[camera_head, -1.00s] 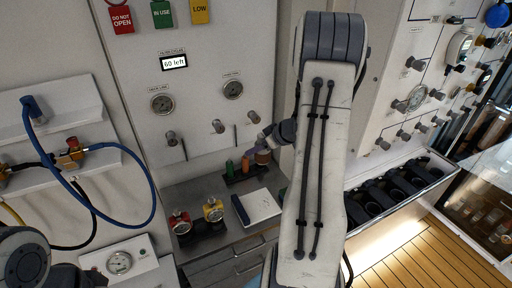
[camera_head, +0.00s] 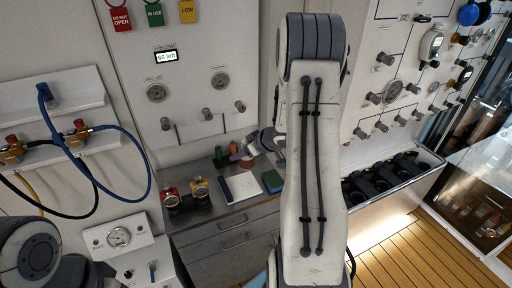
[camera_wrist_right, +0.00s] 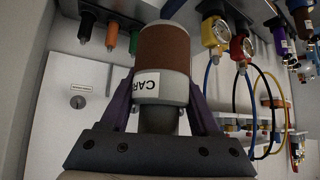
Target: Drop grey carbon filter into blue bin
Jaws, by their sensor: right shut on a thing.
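The grey carbon filter is a grey cylinder with a brown band (camera_wrist_right: 165,48) and a white label with the letters "CAR". My right gripper (camera_wrist_right: 160,105) is shut on it, with purple fingers on both sides of its lower part. In the head view the right gripper (camera_head: 245,158) is small, above the back of the grey desk beside the bottle rack, and the filter is hard to make out there. A bit of light blue shows at the bottom edge beside my arm; I cannot tell whether it is the blue bin. My left gripper's fingers do not show.
A green bottle (camera_head: 218,154) and an orange bottle (camera_head: 233,150) stand at the desk's back. Hoses hang at left. A wall panel with knobs (camera_head: 393,92) rises at right.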

